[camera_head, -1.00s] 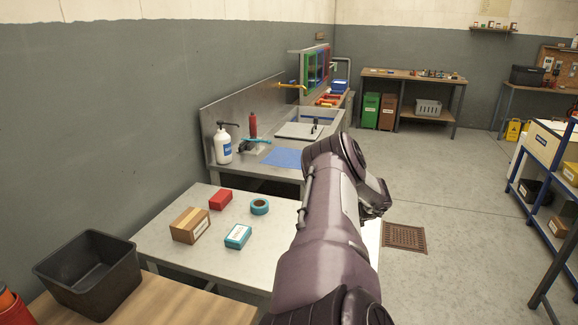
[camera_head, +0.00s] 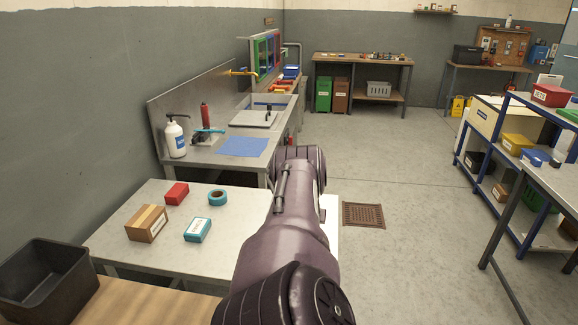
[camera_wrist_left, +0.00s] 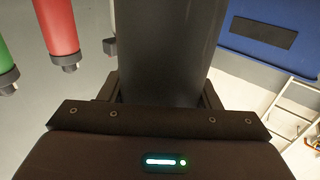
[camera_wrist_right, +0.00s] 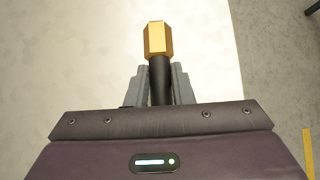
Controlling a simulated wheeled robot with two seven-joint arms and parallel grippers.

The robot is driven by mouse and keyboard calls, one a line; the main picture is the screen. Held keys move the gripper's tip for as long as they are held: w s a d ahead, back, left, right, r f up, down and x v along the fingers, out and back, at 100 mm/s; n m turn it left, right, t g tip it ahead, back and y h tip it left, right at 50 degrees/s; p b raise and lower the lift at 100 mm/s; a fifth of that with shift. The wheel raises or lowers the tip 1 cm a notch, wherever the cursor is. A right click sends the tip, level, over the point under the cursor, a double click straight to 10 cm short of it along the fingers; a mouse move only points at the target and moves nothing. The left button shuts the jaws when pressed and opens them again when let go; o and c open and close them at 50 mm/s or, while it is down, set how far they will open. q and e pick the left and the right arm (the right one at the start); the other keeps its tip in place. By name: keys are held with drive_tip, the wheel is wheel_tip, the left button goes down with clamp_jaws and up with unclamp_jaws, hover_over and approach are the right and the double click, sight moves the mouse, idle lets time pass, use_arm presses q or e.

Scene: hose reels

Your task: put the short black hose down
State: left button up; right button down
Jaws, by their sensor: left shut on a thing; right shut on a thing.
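In the right wrist view my right gripper (camera_wrist_right: 159,74) is shut on a black hose (camera_wrist_right: 159,88) with a hexagonal brass fitting (camera_wrist_right: 156,39) on its end. The fitting points away from the gripper, over a pale surface; I cannot tell the height. In the left wrist view my left gripper (camera_wrist_left: 158,92) is shut on a thick dark cylinder (camera_wrist_left: 168,40) that runs out of the top of the picture. I cannot tell whether it belongs to the same hose. In the head view one of my arms covers part of the bench, and neither gripper's jaws show.
The pale bench (camera_head: 120,232) carries a cardboard box (camera_head: 147,223), a red box (camera_head: 177,193), a teal box (camera_head: 197,229) and a teal tape roll (camera_head: 217,198). A black bin (camera_head: 45,282) stands at left. A floor drain (camera_head: 363,215) lies right of the bench. Blue shelving stands at right.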

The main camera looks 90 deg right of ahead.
drive_tip(key=shift+f, duration=0.75)
drive_tip(key=shift+f, duration=0.1)
drive_tip(key=c, duration=1.3)
unclamp_jaws()
drive_tip(key=shift+o, duration=0.2)
drive_tip(key=shift+w+a+r, duration=0.15)
drive_tip(key=shift+r, duration=0.25)
drive_tip(key=v, duration=1.1)
drive_tip(key=shift+a+r, duration=0.1)
drive_tip(key=shift+a, duration=0.1)
drive_tip(key=shift+o, duration=0.5)
